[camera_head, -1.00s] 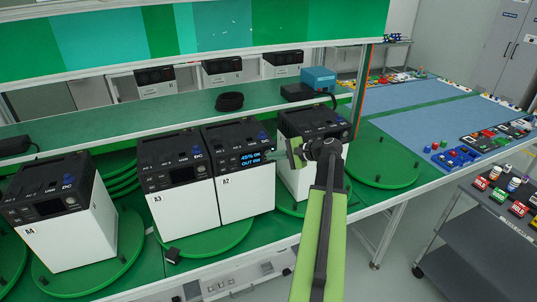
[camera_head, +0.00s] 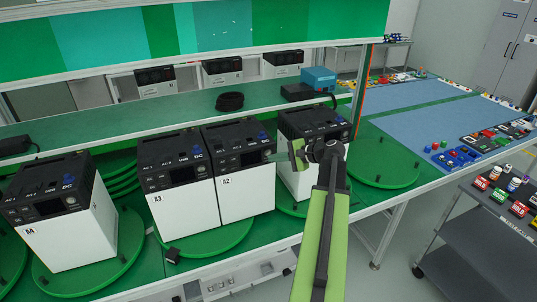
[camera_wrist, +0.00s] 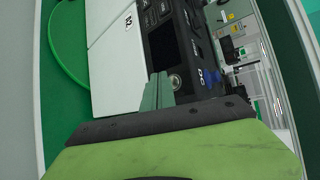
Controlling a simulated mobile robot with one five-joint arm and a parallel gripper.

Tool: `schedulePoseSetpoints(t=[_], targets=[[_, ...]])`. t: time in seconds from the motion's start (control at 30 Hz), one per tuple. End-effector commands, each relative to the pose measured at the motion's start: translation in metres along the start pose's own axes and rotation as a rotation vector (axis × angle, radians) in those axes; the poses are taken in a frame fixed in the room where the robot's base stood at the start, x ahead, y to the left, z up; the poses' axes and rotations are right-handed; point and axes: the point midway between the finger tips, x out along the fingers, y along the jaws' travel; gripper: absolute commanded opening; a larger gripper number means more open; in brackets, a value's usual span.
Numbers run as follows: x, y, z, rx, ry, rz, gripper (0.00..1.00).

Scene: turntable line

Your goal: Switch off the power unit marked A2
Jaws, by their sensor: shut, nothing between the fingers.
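The power unit marked A2 (camera_head: 246,192) is a white box with a black top, standing upright in the middle of the row. Its screen (camera_head: 252,158) is dark. My gripper (camera_head: 275,157) is shut and empty, its tips at the right end of A2's black front panel. In the wrist view, the shut fingertips (camera_wrist: 158,84) are beside a round metal button (camera_wrist: 175,82) on the black panel of A2 (camera_wrist: 128,55). I cannot tell whether they touch it. Part of the panel is hidden behind the fingers.
Unit A3 (camera_head: 182,206) stands close against A2's left side. Another unit (camera_head: 298,178) stands to the right, partly behind my arm. Unit A4 (camera_head: 75,238) is at the far left. A shelf (camera_head: 180,117) runs behind the units. The green disc (camera_head: 385,166) at right has bare room.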

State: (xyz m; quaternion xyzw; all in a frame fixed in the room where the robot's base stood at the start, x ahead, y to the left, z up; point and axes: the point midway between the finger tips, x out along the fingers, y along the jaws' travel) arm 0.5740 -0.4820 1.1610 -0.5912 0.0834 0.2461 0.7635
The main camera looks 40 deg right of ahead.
Motion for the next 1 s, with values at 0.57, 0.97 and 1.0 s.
schedulePoseSetpoints(t=[0.57, 0.97, 1.0], targets=[[-0.029, 0.021, 0.022, 0.000, 0.001, 0.000, 0.00], [-0.035, 0.025, 0.025, 0.000, 0.000, 0.000, 0.00], [-0.035, 0.025, 0.025, 0.000, 0.000, 0.000, 0.00]])
